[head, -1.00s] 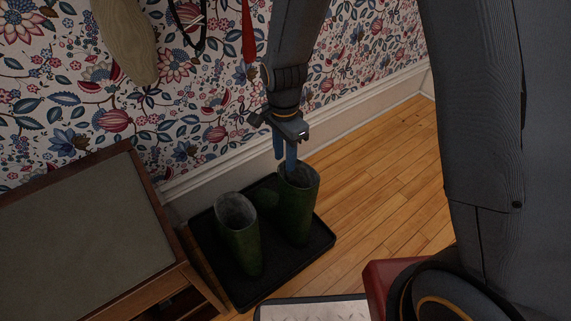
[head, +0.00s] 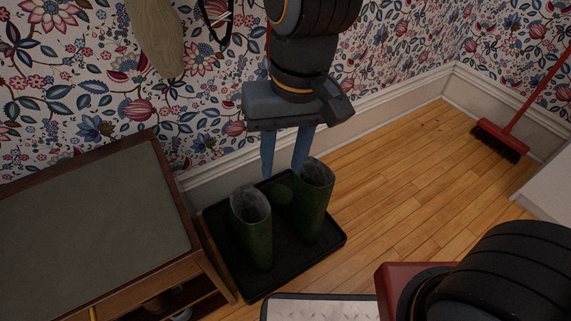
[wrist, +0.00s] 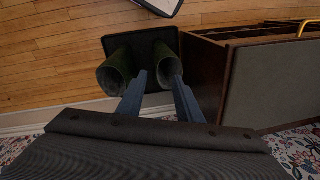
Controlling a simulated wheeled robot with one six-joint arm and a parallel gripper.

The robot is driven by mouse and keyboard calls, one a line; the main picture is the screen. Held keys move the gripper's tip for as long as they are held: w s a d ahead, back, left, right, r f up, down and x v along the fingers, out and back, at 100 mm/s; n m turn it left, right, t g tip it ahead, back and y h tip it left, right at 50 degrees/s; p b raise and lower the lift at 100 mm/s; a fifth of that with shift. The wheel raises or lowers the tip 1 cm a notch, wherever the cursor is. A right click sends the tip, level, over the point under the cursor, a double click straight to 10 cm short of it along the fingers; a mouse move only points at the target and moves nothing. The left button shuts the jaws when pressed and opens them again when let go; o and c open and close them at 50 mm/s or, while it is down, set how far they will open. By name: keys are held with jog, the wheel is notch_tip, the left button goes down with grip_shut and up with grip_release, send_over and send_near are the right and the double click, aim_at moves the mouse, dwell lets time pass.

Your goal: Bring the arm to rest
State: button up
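My gripper (head: 284,172) hangs pointing down in front of the papered wall, with its two blue fingers apart and nothing between them. In the head view its fingertips overlap the space by the boots' tops. Two green boots stand upright on a black tray (head: 262,284): the left boot (head: 258,240) and the right boot (head: 314,212). The wrist view shows the spread fingers (wrist: 159,78) in front of both boots, without a boot gripped.
A wooden bench with a grey-green top (head: 80,225) stands at the left. A red broom (head: 500,140) leans at the far right. Wooden floor (head: 420,170) between is clear.

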jog(key=s, duration=0.1)
jog(key=s+n, duration=0.1)
jog(key=s+r+n, duration=0.1)
jog(key=shift+s+d+r, duration=0.1)
jog(key=shift+d, duration=0.15)
dwell(1.2)
jog(key=d+r+m+p, duration=0.3)
jog(key=d+r+p, duration=0.7)
jog(key=r+p, duration=0.3)
jog(key=d+r+m+h+p, duration=0.1)
jog(key=d+r+m+p, duration=0.2)
jog(key=d+r+p, duration=0.7)
notch_tip(320, 180, up, 3)
jog(key=p, duration=1)
jog(key=shift+d, duration=0.3)
jog(key=shift+s+a, duration=0.1)
